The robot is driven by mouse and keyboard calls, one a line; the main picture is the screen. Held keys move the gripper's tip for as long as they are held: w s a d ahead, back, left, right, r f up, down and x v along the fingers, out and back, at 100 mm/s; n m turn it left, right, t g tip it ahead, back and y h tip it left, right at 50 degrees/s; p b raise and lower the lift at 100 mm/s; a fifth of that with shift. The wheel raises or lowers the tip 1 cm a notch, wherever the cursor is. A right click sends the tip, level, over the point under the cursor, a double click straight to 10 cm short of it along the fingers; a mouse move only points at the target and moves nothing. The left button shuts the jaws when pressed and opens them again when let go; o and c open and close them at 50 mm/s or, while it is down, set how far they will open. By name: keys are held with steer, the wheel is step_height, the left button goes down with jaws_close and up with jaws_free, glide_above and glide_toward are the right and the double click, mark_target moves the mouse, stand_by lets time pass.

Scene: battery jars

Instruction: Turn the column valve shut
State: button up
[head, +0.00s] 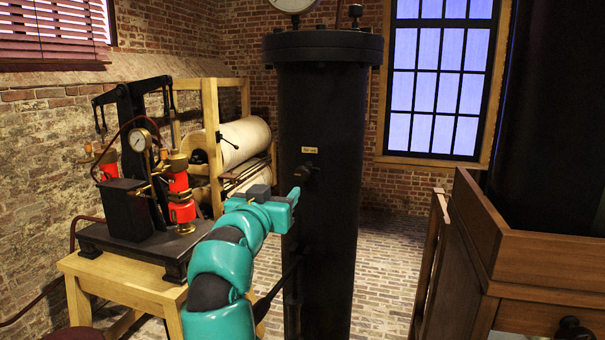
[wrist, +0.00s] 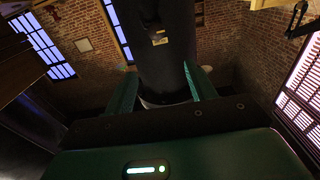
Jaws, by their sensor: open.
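The column (head: 318,110) is a tall black cylinder with a wide flanged top, standing mid-picture in the head view. Its valve (head: 306,171) is a small dark handle on the front, just below a pale label (head: 309,150). My gripper (head: 295,197), at the end of my teal arm, is just below and left of the valve, in front of the column, with nothing seen between its fingers. In the wrist view my gripper's two fingers (wrist: 160,72) are spread apart, with the column (wrist: 165,65) between them in the picture. The label (wrist: 159,41) shows there too; the valve is too dark to make out clearly.
A wooden table (head: 120,283) with a black apparatus (head: 130,205) and red jars (head: 180,200) stands left of my arm. Behind it is a wooden frame with a large pale roll (head: 243,142). A wooden cabinet (head: 545,262) stands at right. Brick floor (head: 390,255) is clear between column and cabinet.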

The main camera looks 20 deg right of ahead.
mark_target(301, 174)
steer(key=p+x, duration=0.2)
steer(key=x, duration=0.3)
steer(key=f+p+x, duration=0.1)
steer(key=p+x, duration=0.1)
steer(key=x, duration=0.4)
steer(key=p+x, duration=0.2)
steer(key=x, duration=0.4)
steer(key=shift+d+f, duration=0.15)
steer(key=shift+d, duration=0.25)
steer(key=c, duration=0.9)
